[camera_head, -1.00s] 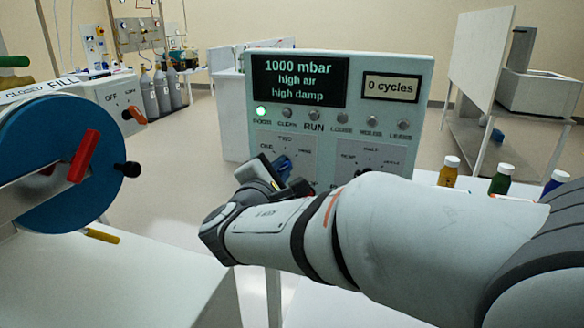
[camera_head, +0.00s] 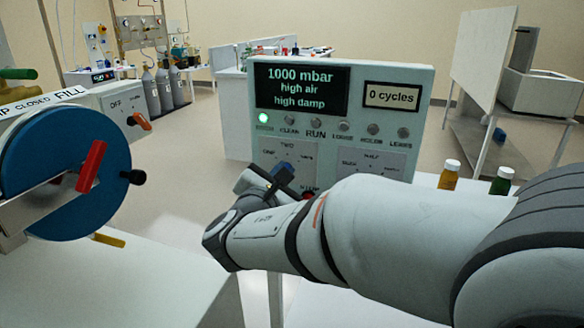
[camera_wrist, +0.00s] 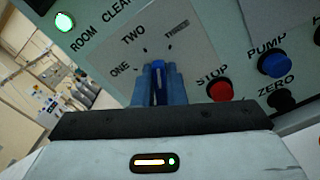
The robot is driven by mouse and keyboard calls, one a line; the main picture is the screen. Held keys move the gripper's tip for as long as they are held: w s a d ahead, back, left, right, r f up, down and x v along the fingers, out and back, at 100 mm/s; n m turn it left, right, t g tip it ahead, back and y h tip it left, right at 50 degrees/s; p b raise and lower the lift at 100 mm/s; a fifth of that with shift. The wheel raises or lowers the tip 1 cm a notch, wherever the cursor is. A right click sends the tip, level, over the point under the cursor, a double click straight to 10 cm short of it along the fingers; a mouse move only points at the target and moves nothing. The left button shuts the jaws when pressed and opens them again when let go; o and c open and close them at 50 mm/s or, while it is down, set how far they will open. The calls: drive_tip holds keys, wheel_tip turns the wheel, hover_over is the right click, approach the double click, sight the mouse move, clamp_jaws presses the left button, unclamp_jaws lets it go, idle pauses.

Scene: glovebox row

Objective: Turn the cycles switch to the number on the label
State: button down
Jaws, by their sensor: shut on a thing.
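The cycles switch (camera_wrist: 158,68) has a blue knob on the grey control panel (camera_head: 424,120), with the words ONE, TWO and THREE around it. My gripper (camera_wrist: 158,88) is shut on this knob, its blue-grey fingers on either side of it. The knob's top shows between the fingers, near the marks. I cannot tell for sure which number it points at. In the head view my gripper (camera_head: 283,178) is at the panel's lower left, partly covering the switch and its dial. A small display (camera_head: 391,95) reads "0 cycles". I cannot make out a label giving a number.
A red STOP button (camera_wrist: 219,90), a blue PUMP button (camera_wrist: 273,63) and a dark ZERO button (camera_wrist: 281,100) sit right of the switch. A green ROOM lamp (camera_head: 263,118) is lit. A blue wheel with a red handle (camera_head: 91,166) stands at left; bottles (camera_head: 448,176) stand at right.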

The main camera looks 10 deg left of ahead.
drive_tip(key=shift+n+p, duration=0.55)
drive_tip(key=shift+n, duration=0.45)
drive_tip(key=c, duration=1.5)
unclamp_jaws()
drive_tip(key=shift+s+a, duration=0.2)
drive_tip(key=shift+s, duration=1.75)
drive_tip(key=shift+s+a, duration=0.15)
drive_tip(key=shift+s, duration=1.8)
